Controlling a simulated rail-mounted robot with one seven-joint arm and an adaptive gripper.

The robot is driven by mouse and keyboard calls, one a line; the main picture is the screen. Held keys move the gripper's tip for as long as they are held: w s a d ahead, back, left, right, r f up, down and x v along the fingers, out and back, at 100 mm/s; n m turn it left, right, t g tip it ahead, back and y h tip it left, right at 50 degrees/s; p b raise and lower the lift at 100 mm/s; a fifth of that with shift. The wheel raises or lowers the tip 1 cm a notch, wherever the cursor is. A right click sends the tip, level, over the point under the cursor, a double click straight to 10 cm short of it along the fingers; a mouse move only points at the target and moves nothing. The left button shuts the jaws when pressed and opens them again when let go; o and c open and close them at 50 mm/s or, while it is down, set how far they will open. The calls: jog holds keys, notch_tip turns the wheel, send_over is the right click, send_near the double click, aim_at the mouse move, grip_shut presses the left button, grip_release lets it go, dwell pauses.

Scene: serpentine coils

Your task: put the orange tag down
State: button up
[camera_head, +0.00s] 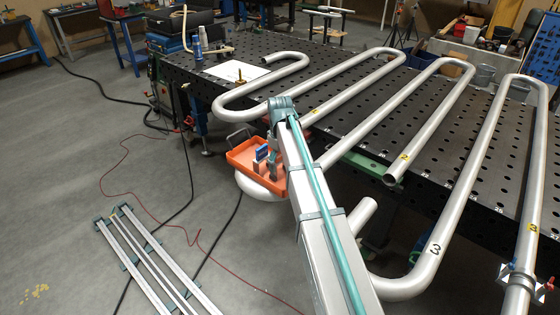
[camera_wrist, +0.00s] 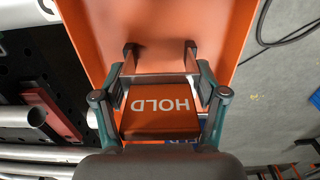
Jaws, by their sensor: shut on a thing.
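The orange tag (camera_wrist: 160,122), lettered HOLD, sits between the fingers of my gripper (camera_wrist: 161,58) in the wrist view. My gripper is shut on it. The orange tray (camera_wrist: 92,40) lies below the fingers and fills much of that view. In the head view the tray (camera_head: 240,156) is beside the table's near edge, and my gripper (camera_head: 267,163) is over its right part. My arm hides the tray's right side. I cannot make out the orange tag there, or how far it is above the tray floor.
A blue piece with white marks (camera_head: 261,152) shows by my gripper; part of it shows behind the tag. The perforated table (camera_head: 330,125) carries long serpentine pipes (camera_head: 370,110) right of the tray. A white rounded object (camera_head: 258,189) is under the tray. Cables and rails lie on the floor.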

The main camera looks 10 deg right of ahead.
jog(key=shift+f, duration=0.15)
jog(key=o, duration=1.3)
notch_tip(320, 180, up, 11)
jog(key=b, duration=0.2)
jog(key=shift+b, duration=0.4)
jog(key=shift+r, duration=0.7)
